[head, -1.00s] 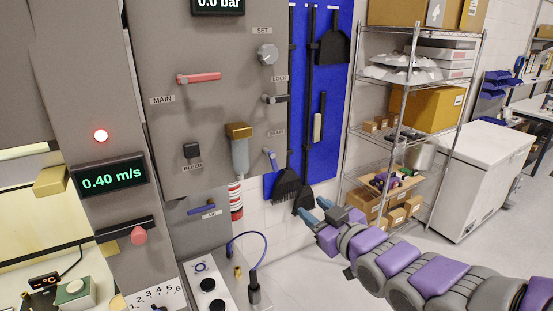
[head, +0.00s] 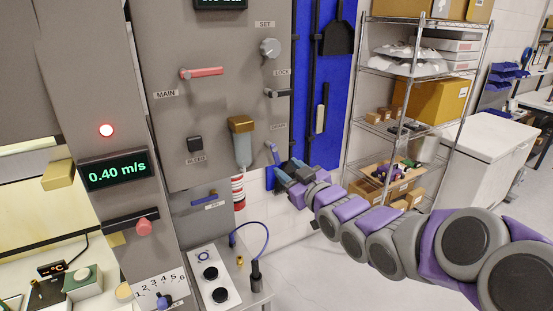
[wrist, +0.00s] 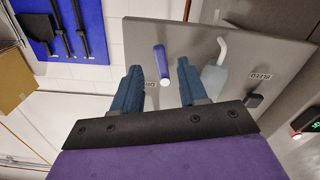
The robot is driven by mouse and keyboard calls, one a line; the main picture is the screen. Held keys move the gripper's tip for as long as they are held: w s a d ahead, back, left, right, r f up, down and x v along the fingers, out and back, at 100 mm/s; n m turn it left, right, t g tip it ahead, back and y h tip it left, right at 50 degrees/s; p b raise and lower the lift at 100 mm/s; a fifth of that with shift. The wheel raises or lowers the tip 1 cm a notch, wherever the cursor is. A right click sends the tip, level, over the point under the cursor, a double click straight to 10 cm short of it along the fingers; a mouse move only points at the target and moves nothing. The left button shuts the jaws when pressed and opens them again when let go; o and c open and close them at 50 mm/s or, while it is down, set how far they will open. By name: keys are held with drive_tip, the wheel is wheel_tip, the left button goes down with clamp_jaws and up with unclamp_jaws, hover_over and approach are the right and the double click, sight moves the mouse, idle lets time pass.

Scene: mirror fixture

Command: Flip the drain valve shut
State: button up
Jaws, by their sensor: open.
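The drain valve's blue lever (head: 271,152) is on the lower right of the grey panel (head: 205,110), below the DRAIN label. In the head view it slants, its lower end toward the right. My gripper (head: 283,172) is just below and right of the lever, open and empty. In the wrist view the lever (wrist: 161,61) appears beyond and between the two blue fingertips of my gripper (wrist: 158,75). A gap seems to remain between the fingers and the lever; contact cannot be made out.
A filter bowl with a brass top (head: 241,143) hangs just left of the lever and shows in the wrist view (wrist: 214,78). The lock lever (head: 278,93) is above. A blue tool board (head: 318,120) and wire shelf (head: 412,105) stand to the right.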

sight(278, 161)
drive_tip(key=x, duration=0.5)
drive_tip(key=shift+w, duration=0.1)
drive_tip(key=shift+w+a+p, duration=0.3)
drive_tip(key=shift+w+a, duration=0.15)
drive_tip(key=shift+a, duration=0.1)
drive_tip(key=shift+d, duration=0.1)
clamp_jaws()
